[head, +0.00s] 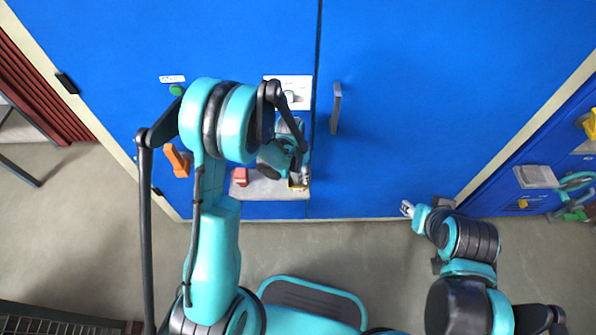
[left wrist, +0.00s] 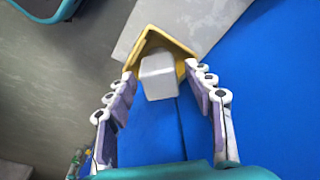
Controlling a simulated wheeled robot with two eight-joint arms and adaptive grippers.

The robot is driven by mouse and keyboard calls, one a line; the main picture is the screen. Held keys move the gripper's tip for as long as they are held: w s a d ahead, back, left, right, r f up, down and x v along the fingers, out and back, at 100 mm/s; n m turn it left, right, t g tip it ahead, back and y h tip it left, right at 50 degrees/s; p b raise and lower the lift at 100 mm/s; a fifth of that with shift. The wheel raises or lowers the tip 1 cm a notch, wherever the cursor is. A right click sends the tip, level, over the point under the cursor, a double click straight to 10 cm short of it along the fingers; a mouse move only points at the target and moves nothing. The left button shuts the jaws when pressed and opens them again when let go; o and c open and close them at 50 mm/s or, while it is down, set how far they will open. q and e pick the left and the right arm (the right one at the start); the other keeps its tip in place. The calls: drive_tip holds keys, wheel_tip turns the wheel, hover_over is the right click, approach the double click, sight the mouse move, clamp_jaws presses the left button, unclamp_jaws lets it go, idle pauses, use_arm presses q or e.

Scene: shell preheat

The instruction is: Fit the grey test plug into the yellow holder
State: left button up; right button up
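The grey test plug (left wrist: 158,80) is a pale block in the left wrist view. It stands against the inner corner of the V-shaped yellow holder (left wrist: 160,36); how deep it sits I cannot tell. In the head view a bit of the yellow holder (head: 297,186) shows at the shelf's right end, mostly behind my arm. My left gripper (left wrist: 161,72) is open, with one finger on each side of the plug and gaps between. Its fingertips overlap the holder's ends in view; contact is unclear. My right gripper (head: 407,208) is away to the right, small in view, no object visible in it.
A grey shelf (head: 265,190) juts from the blue cabinet (head: 430,100) and bears a red block (head: 240,177). An orange handle (head: 178,160) is left of it. A white dial panel (head: 296,84) and a grey door handle (head: 336,108) are above. Open floor lies in front.

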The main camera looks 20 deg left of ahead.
sight(296, 173)
use_arm(q)
drive_tip(key=r+p, duration=0.1)
drive_tip(key=r, duration=0.1)
drive_tip(key=r+p, duration=0.1)
drive_tip(key=r, duration=0.2)
drive_tip(key=r+p, duration=0.1)
drive_tip(key=r, duration=0.1)
drive_tip(key=shift+s+a+r+p, duration=0.15)
drive_tip(key=shift+s+a+p, duration=0.05)
drive_tip(key=shift+s+p, duration=0.15)
drive_tip(key=shift+r, duration=0.75)
drive_tip(key=s+a+r+n+t, duration=0.2)
drive_tip(key=s+r+n+t, duration=0.3)
drive_tip(key=s+r, duration=1.1)
wheel_tip(296, 173, up, 3)
drive_tip(key=shift+a+f+n+t+y, duration=0.1)
drive_tip(key=shift+a+n+t+y, duration=0.15)
drive_tip(key=shift+n+t, duration=0.2)
drive_tip(key=shift+s, duration=0.1)
